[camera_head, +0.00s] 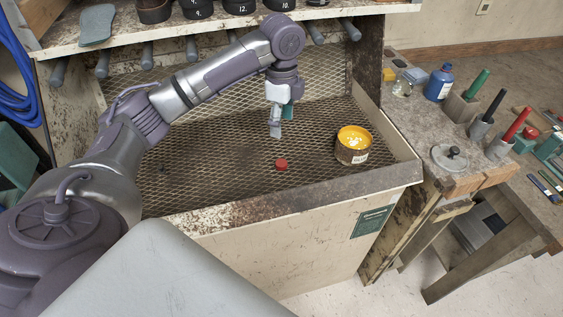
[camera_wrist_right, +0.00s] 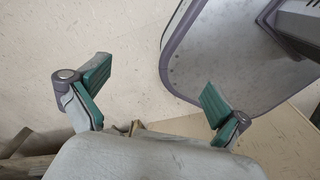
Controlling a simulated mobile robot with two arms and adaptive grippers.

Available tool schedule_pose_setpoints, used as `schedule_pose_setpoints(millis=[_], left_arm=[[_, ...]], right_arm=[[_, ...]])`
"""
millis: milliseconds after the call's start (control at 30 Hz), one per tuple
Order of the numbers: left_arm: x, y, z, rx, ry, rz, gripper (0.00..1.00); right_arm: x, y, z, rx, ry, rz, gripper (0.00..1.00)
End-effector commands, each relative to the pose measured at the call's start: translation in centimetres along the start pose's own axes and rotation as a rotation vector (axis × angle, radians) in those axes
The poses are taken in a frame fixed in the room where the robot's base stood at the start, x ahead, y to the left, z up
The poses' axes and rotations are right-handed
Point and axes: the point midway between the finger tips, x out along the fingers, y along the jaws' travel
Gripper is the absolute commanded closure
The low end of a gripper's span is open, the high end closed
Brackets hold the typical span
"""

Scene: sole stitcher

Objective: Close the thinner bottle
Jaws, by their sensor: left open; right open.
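A blue bottle (camera_head: 438,84) with a pale label stands upright on the side bench at the upper right; whether its top is capped is too small to tell. A small red cap-like piece (camera_head: 282,164) lies on the mesh floor of the work bay. My left gripper (camera_head: 276,131) points down above and slightly left of the red piece, apart from it, open and empty. My right gripper (camera_wrist_right: 156,92) shows only in the right wrist view, with its green-padded fingers spread wide and nothing between them.
An open tin (camera_head: 352,157) with yellow contents stands right of the red piece. The side bench (camera_head: 408,116) holds a small glass jar (camera_head: 402,88), colored sticks in holders (camera_head: 461,106) and a lidded metal dish (camera_head: 450,157). The bay's raised front edge (camera_head: 300,187) borders the mesh.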

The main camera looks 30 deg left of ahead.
Motion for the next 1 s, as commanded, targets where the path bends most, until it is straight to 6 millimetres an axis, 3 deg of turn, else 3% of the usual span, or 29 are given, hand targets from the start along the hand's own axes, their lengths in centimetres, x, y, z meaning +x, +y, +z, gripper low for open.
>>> schedule_pose_setpoints(millis=[167, 400, 567, 867, 1000], left_arm=[[3.0, 0.2, 0.1, -0.001, -0.003, 0.007, 0.36], [7.2, 0.1, 0.0, -0.001, -0.001, 0.004, 0.36], [8.3, 0.1, 0.0, -0.001, -0.001, 0.001, 0.36], [8.4, 0.1, 0.0, 0.000, -0.001, 0.001, 0.36], [9.6, 0.5, -0.1, 0.000, -0.002, 0.006, 0.36]], right_arm=[[-0.5, 0.2, -0.1, -0.001, 0.001, 0.003, 0.00], [-1.0, 0.1, -2.3, 0.001, 0.035, 0.002, 0.00], [-1.1, -0.5, -2.5, 0.004, 0.037, -0.006, 0.00], [-1.1, -0.9, -1.9, 0.005, 0.027, -0.010, 0.00], [-1.9, -0.7, -1.6, 0.004, 0.023, -0.008, 0.00]])
